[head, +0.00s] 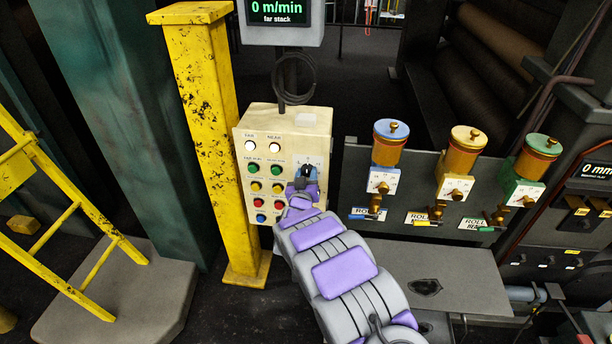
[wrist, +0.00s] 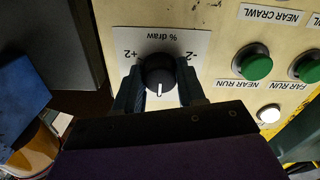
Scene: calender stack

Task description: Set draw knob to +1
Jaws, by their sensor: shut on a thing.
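The draw knob (wrist: 159,72) is a round black knob with a white pointer line, on a pale plate marked "% draw". The wrist view shows the plate upside down, with +2 at left and -2 at right. The pointer line points straight down in that view, away from the "% draw" print and midway between the two marks. My gripper (wrist: 159,88) is shut on the knob, one dark finger on each side. In the head view my gripper (head: 305,182) is at the right side of the cream button box (head: 264,122) and largely covers the knob.
Green buttons (wrist: 252,62) and a lit white button (wrist: 268,113) sit beside the knob plate. A yellow post (head: 205,120) stands left of the box. Blue, yellow and green oilers with valves hang on a dark panel (head: 352,180) to the right.

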